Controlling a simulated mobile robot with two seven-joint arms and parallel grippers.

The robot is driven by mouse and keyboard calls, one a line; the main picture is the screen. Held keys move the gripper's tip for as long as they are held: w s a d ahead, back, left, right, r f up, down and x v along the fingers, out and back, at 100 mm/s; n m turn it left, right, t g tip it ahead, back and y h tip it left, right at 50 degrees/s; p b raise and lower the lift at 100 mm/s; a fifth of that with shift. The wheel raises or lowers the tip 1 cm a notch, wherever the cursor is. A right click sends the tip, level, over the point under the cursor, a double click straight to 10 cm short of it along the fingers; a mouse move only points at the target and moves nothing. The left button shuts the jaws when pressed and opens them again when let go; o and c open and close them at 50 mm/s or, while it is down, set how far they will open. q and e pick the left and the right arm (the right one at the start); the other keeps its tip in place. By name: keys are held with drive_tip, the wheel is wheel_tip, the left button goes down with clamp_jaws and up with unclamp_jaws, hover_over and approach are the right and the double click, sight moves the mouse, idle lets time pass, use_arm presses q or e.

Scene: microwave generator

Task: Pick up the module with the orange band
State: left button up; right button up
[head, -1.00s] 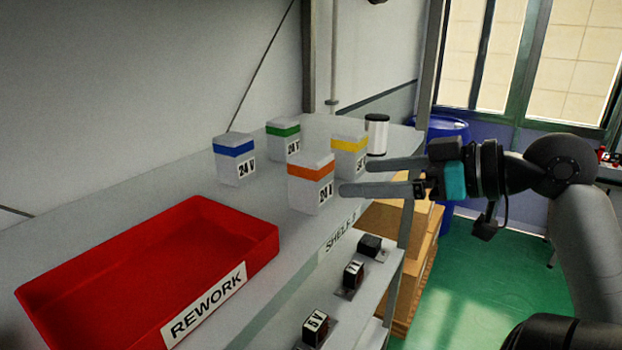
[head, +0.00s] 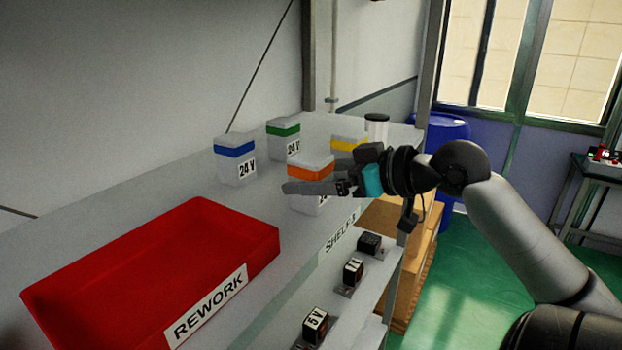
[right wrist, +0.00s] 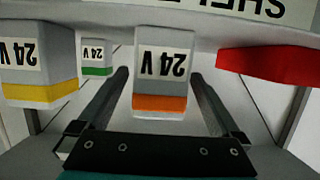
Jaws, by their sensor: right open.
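The module with the orange band (head: 311,168) is a white box with a 24 V label, standing upright on the shelf top (head: 150,188). My right gripper (head: 308,176) is open around it; the near finger passes in front of its label side and the far finger is partly hidden behind it. In the right wrist view, which is upside down, the orange-banded module (right wrist: 162,80) stands between the two spread fingers, with visible gaps on both sides. My left gripper is not in view.
Modules with blue (head: 236,160), green (head: 284,138) and yellow (head: 348,143) bands stand close by. A red REWORK tray (head: 262,243) lies to the left. A dark-topped cylinder (head: 377,125) stands behind. Small black modules (head: 314,325) sit on a lower shelf.

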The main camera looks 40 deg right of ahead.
drive_tip(key=shift+w+a+f, duration=0.15)
drive_tip(key=shift+w, duration=0.25)
drive_tip(key=shift+c, duration=0.2)
clamp_jaws()
idle(0.4)
wheel_tip(320, 180, up, 20)
drive_tip(key=p, duration=0.1)
drive_tip(key=shift+p, duration=0.3)
idle(0.4)
